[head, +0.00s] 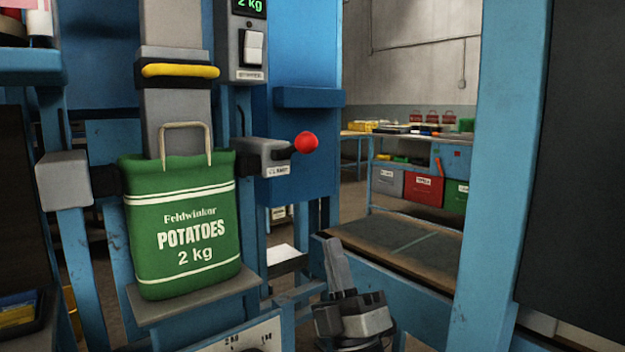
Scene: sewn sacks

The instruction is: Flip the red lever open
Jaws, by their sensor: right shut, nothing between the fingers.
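The red lever knob (306,142) sits at the end of a short black arm that sticks out to the right from a grey clamp block (262,157). A green potato sack (183,235) marked 2 kg stands upright on a small grey shelf (190,300), below a grey spout (175,115), with black pads at its sides. My right gripper (338,262) is low in the middle, below and a little right of the lever, apart from it. It is shut and empty. My left gripper is not in view.
A blue post (505,170) stands at the right. Behind my right gripper is a low conveyor bed (405,245). A workbench with grey, red (423,188) and green bins is farther back. The space right of the red knob looks clear.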

